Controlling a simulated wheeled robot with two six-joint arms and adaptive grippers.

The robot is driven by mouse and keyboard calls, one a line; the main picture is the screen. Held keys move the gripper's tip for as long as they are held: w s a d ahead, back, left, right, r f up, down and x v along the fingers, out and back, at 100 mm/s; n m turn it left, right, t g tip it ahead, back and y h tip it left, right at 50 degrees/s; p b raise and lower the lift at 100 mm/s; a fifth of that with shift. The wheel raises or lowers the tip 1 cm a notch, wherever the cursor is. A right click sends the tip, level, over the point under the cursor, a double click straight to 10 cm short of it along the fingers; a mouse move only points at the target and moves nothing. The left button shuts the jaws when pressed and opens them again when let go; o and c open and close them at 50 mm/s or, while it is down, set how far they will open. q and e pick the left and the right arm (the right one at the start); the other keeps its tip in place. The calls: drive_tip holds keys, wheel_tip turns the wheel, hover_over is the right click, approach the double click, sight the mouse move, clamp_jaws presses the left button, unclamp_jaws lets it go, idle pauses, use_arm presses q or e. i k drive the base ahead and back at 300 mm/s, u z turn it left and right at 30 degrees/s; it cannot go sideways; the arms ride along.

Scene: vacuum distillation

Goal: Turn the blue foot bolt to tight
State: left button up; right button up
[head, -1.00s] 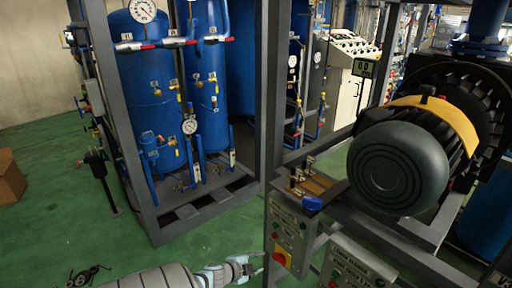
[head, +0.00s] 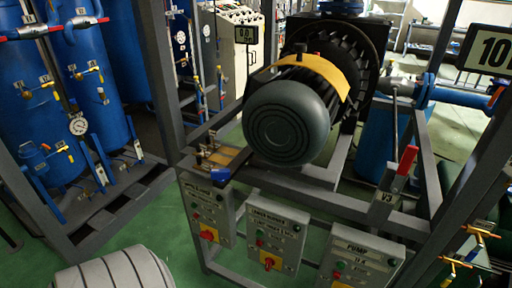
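The blue foot bolt (head: 220,174) shows in the head view on the steel frame, at the front left of the big motor (head: 287,121). It sits at the end of a brown mounting plate (head: 228,156). I cannot tell how tight it is. Part of my own grey arm shows at the bottom left edge, well below and left of the bolt. Neither of my grippers is in the picture.
Control boxes hang below the frame: one under the bolt (head: 207,211), one in the middle (head: 272,238) and the pump box (head: 357,262). A red-handled valve (head: 407,160) stands at the right. Blue tanks (head: 77,85) stand at the left. Green floor lies below.

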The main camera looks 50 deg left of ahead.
sight(220, 175)
drive_tip(key=z, duration=1.15)
drive_tip(key=i, duration=1.15)
drive_tip(key=u, duration=2.95)
